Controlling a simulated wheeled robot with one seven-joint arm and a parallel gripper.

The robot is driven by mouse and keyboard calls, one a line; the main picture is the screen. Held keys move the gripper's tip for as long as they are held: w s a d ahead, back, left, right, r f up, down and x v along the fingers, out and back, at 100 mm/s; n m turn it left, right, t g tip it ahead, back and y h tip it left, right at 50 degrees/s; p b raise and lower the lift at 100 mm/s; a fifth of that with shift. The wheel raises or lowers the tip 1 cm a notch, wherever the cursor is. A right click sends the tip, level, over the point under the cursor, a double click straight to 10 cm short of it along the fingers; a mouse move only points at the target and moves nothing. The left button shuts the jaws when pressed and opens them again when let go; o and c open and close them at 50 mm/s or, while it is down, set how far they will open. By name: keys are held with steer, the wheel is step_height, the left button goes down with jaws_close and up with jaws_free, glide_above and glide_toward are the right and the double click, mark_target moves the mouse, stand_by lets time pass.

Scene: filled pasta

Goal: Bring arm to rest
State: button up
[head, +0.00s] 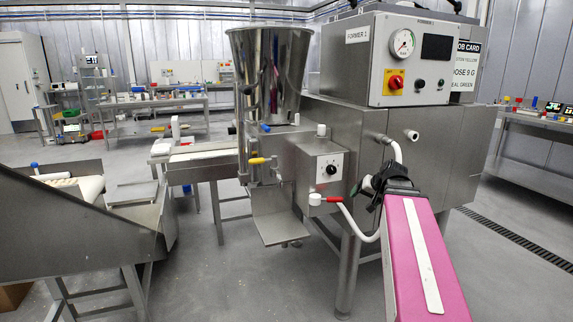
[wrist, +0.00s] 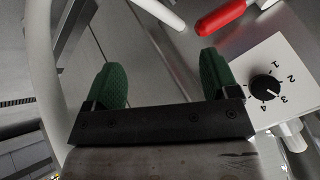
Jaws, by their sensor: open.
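My gripper (wrist: 162,82) shows in the wrist view with two green ribbed fingers spread well apart and nothing between them. In the head view my magenta arm reaches in from the lower right, and its dark end is in front of the steel forming machine (head: 440,145). The fingers are hard to make out there. A red-handled lever (head: 333,200) sticks out below the dial box (head: 322,150). In the wrist view the red handle (wrist: 220,17) lies beyond the right finger, apart from it. The numbered dial (wrist: 265,87) is just right of that finger.
A steel hopper (head: 270,75) with a yellow-handled valve (head: 257,161) below it stands left of the dial box. A white hose (head: 360,232) curves close by my gripper. A steel chute (head: 85,225) is at the left. Floor between them is clear.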

steer(key=s+a+f+g+h, duration=0.1)
steer(key=s+a+f+g, duration=0.1)
steer(key=f, duration=0.7)
steer(key=s+a+f+n+g+h, duration=0.1)
steer(key=s+a+f+g, duration=0.1)
steer(key=s+a+f, duration=0.2)
steer(key=s+a+f+n+g+h, duration=0.1)
steer(key=s+a+f+g, duration=0.1)
steer(key=s+f, duration=0.5)
step_height(320, 180, down, 7)
steer(key=shift+s+a+r+g+h, duration=0.1)
steer(key=shift+s+a+g+h, duration=0.3)
steer(key=shift+a, duration=0.45)
